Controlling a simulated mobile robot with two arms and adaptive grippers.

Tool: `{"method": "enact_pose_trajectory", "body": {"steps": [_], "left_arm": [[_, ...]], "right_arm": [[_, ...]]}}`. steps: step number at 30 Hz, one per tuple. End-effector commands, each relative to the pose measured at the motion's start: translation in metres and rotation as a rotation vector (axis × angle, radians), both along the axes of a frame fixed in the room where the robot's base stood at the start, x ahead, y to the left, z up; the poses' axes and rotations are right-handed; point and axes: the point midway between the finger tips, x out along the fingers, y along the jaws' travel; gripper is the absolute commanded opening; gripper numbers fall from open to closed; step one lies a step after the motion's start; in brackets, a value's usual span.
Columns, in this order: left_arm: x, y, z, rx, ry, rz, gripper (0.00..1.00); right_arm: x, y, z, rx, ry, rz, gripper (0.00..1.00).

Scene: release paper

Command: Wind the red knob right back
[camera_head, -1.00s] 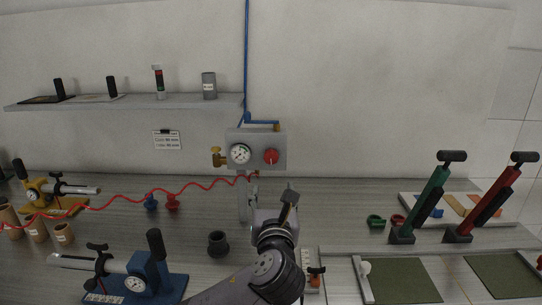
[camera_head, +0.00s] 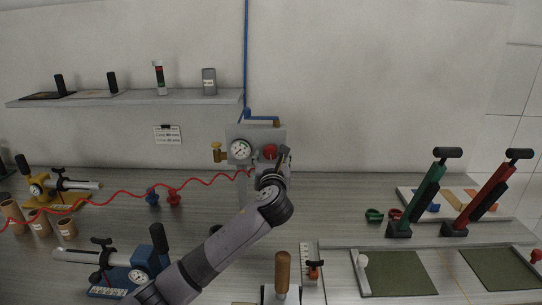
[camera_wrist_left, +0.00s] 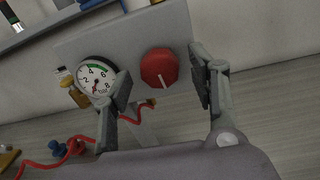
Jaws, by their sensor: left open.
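The red knob (camera_head: 270,151) sits on the grey regulator panel (camera_head: 233,132) on the back wall, right of a round white gauge (camera_head: 240,149). In the left wrist view the knob (camera_wrist_left: 159,67) is octagonal with a white mark pointing down and slightly right. My left gripper (camera_wrist_left: 162,88) is open, its fingers on either side of the knob and apart from it. The left finger overlaps the gauge's edge (camera_wrist_left: 97,76). In the head view my left gripper (camera_head: 273,165) is in front of the panel and partly hides it. My right gripper is not seen.
A brass valve (camera_head: 217,152) sticks out left of the panel, and a red coiled hose (camera_head: 120,193) runs left from below it. A blue pipe (camera_head: 246,60) drops from above. Blue and red fittings (camera_head: 152,197) stand left on the bench. A shelf (camera_head: 140,98) is at upper left.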

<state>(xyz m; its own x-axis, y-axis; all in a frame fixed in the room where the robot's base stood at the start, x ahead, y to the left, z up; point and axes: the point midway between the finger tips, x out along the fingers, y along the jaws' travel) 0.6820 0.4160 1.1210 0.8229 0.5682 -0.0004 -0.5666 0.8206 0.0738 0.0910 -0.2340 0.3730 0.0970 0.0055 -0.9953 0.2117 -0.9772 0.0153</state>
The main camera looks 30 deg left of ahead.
Motion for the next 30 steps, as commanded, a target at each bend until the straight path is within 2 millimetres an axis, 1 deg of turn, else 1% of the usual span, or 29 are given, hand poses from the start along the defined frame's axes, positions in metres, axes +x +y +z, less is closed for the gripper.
{"method": "enact_pose_trajectory", "body": {"steps": [4, 11, 22, 30], "left_arm": [[0.0044, 0.0031, 0.0000, -0.001, 0.000, 0.000, 0.54], [0.0047, 0.0032, -0.0001, -0.001, -0.001, 0.000, 0.54], [0.0044, 0.0032, -0.0001, 0.000, 0.000, 0.000, 0.29], [0.0044, 0.0031, -0.0002, 0.000, 0.000, 0.000, 0.11]], "right_arm": [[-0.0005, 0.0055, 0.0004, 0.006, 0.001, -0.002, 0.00], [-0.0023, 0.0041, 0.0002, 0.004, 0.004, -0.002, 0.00], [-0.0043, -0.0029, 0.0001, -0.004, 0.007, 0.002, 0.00], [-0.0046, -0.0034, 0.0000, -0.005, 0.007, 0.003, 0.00]]}}
